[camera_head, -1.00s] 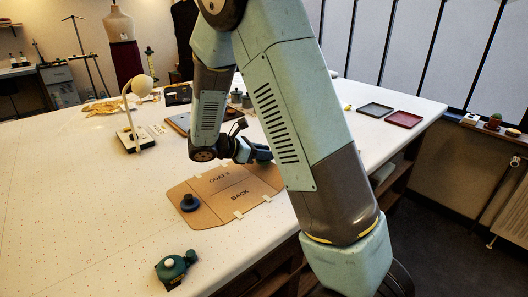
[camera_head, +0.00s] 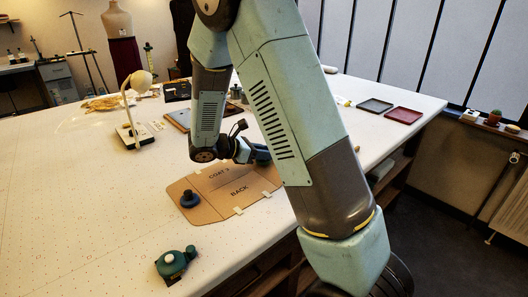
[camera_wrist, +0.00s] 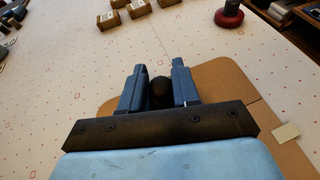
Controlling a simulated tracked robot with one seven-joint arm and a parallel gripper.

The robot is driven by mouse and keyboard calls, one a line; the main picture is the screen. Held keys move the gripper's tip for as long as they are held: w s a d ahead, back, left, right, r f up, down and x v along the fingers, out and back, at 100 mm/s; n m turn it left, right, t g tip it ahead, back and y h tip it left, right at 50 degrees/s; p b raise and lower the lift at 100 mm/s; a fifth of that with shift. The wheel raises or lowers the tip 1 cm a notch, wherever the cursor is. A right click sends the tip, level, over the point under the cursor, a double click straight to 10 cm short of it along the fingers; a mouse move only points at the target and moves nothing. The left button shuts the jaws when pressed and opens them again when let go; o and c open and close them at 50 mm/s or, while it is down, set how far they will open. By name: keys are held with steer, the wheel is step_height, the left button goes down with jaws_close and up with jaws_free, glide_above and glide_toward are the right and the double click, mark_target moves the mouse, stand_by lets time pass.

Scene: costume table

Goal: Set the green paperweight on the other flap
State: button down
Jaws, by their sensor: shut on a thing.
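The brown card pattern (camera_head: 215,201), marked COAT'S and BACK, lies on the white table. A dark blue paperweight (camera_head: 190,200) stands upright on its left flap. My gripper (camera_head: 262,156) is low over the far right end of the card in the head view, partly hidden by my arm. In the wrist view my gripper (camera_wrist: 160,88) is shut around a dark round knob (camera_wrist: 160,92), which I take for the top of the green paperweight. Its base is hidden behind the gripper, so I cannot tell whether it touches the card.
A red paperweight (camera_wrist: 229,14) stands beyond the card in the wrist view. Wrapped blocks (camera_wrist: 108,20) are at the top. A green tape dispenser (camera_head: 176,263) is at the front, a lamp (camera_head: 131,130) at the back left, a red tray (camera_head: 404,115) at the right.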

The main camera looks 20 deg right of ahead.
steer(key=shift+f, duration=0.85)
steer(key=c, duration=0.8)
jaws_free()
steer(key=shift+o, duration=0.2)
steer(key=v, duration=1.3)
steer(key=shift+a, duration=0.3)
steer(key=s+d+r+m+t+y, duration=0.1)
steer(key=s+d+r+m+y, duration=0.3)
steer(key=s, duration=0.4)
steer(key=s+d+r+m+t+y, duration=0.1)
steer(key=s+d+r+m+y, duration=0.3)
steer(key=s+r+m, duration=0.2)
steer(key=s+d+r+m+y, duration=0.4)
steer(key=s+m, duration=0.4)
steer(key=s, duration=0.2)
steer(key=shift+d+r+t+y, duration=0.2)
steer(key=shift+r+t+y, duration=0.25)
steer(key=shift+r, duration=0.5)
steer(key=shift+s+r+m+t+y, duration=0.3)
steer(key=shift+s+m+t, duration=0.15)
steer(key=shift+s+m, duration=0.3)
steer(key=shift+c, duration=0.2)
